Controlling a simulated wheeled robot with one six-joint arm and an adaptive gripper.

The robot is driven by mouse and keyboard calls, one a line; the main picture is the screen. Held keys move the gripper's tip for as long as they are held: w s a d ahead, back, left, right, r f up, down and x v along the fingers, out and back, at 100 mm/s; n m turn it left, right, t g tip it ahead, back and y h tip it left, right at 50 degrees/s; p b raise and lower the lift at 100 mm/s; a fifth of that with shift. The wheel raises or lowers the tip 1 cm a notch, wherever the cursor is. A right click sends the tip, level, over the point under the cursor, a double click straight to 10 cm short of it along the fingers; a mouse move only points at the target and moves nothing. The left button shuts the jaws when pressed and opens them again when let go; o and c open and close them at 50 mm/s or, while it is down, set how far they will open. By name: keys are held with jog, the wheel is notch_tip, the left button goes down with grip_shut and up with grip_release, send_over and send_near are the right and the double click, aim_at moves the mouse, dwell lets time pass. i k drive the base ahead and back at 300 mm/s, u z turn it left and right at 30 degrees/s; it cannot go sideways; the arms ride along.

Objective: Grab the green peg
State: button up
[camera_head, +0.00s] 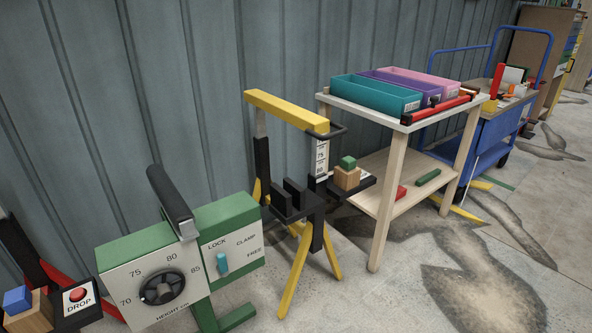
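A dark green rod-shaped piece, which looks like the green peg (428,177), lies on its side on the lower shelf of the pale wooden table (374,245). A small green block (347,162) also shows, on top of a wooden block (347,177) beside the yellow stand; I cannot tell for sure which of the two the task names. My gripper is not in view.
A red piece (401,192) lies left of the green rod. Teal (370,98), purple and pink bins fill the tabletop. A yellow-topped stand (285,108) and a green control box (150,270) stand in front, left. A blue cart (490,135) stands behind. Stained floor (490,285) is clear at right.

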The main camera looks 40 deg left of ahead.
aim_at(348, 163)
jog(key=u, duration=1.2)
jog(key=i, duration=0.7)
jog(key=u, duration=0.05)
